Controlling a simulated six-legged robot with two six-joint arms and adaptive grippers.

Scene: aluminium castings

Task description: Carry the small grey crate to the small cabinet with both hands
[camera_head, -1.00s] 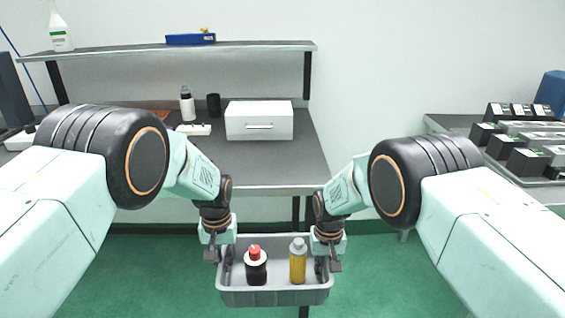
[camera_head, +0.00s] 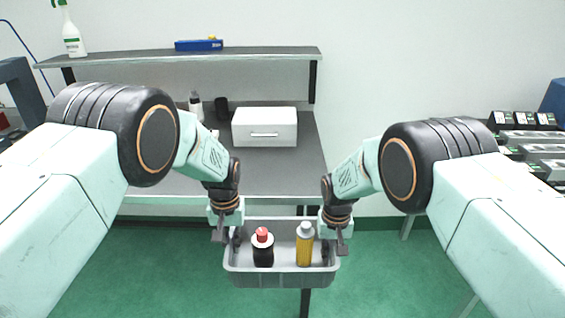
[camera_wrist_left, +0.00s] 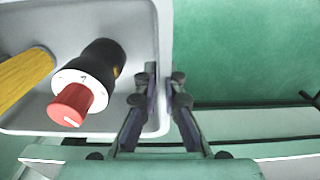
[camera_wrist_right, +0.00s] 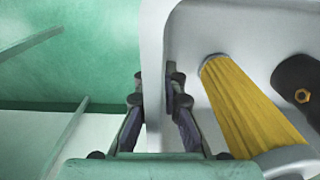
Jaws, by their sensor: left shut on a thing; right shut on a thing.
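The small grey crate (camera_head: 282,281) hangs level between my two grippers, in front of the bench and above the green floor. It holds a dark bottle with a red cap (camera_head: 263,250) and a yellow bottle with a grey cap (camera_head: 304,246), both upright. My left gripper (camera_head: 227,238) is shut on the crate's left wall; in the left wrist view its fingers (camera_wrist_left: 162,100) straddle the rim. My right gripper (camera_head: 335,242) is shut on the right wall, its fingers (camera_wrist_right: 160,100) astride the rim. A small white cabinet (camera_head: 265,128) stands on the bench beyond.
The dark bench top (camera_head: 290,180) is clear in front of the cabinet. A white bottle (camera_head: 196,106) and black cup (camera_head: 221,110) stand left of it. A shelf (camera_head: 130,56) spans above. Another table with castings (camera_head: 540,140) stands at right.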

